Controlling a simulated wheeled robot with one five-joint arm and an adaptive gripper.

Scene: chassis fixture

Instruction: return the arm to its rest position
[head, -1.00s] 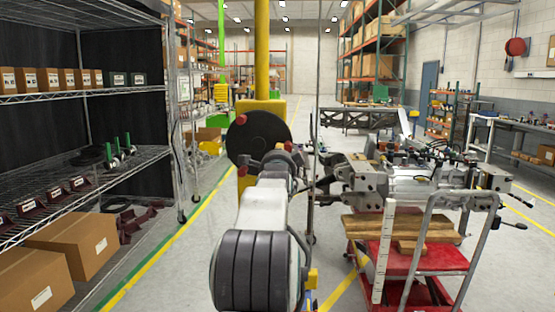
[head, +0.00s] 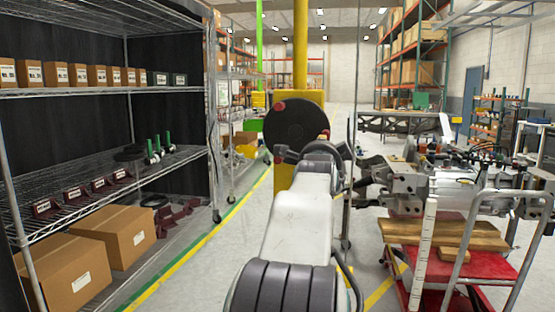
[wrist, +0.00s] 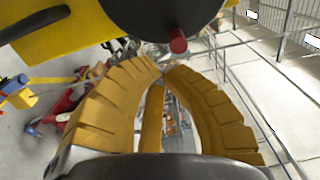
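My arm (head: 301,222) reaches forward from the bottom middle of the head view, its white link ending in dark joints just below a black disc (head: 296,126) with red knobs. In the head view my gripper is hidden. In the wrist view my gripper (wrist: 164,72) shows as two yellow-orange ribbed fingers that bow outward and come together at their tips. No held object shows between them; a yellow strip shows through the gap, and I cannot tell how far off it is. The black disc with a red knob also shows close by at the top of the wrist view (wrist: 160,14).
The disc stands before a yellow post (head: 300,48). A wire shelf (head: 62,92) with cartons and small parts is at left. A red cart (head: 463,283) carrying a metal assembly (head: 440,183) is close at right. Clear floor (head: 222,270) lies between shelf and arm.

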